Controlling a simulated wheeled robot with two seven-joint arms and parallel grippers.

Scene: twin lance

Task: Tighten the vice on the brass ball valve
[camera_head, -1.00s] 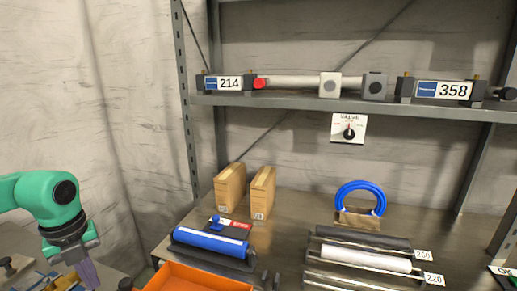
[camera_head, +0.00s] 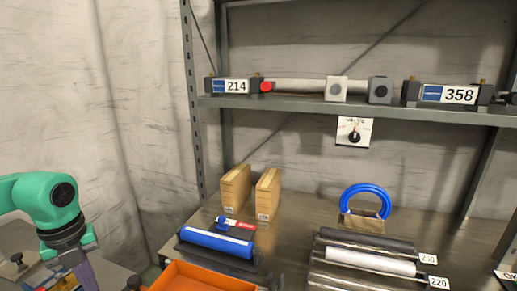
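My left arm comes in from the left, and its gripper (camera_head: 84,275) hangs at the bottom left. Its purple-grey lower part runs off the bottom edge, so the fingertips are hidden. Beside it, small blue and yellowish parts (camera_head: 66,280) show on the bench (camera_head: 28,238); they are too cut off to tell whether they belong to the vice or the brass ball valve. Neither the vice nor the brass valve can be made out for sure. A white plate marked VALVE with a dark knob (camera_head: 354,131) hangs under the shelf. My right gripper is out of view.
An orange bin (camera_head: 200,277) and a blue roller (camera_head: 217,243) stand at the bottom middle. Two cardboard boxes (camera_head: 236,190), a blue ring (camera_head: 366,198) and rollers labelled 260 and 220 (camera_head: 370,262) occupy the table. A shelf (camera_head: 300,103) carries units marked 214 and 358.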

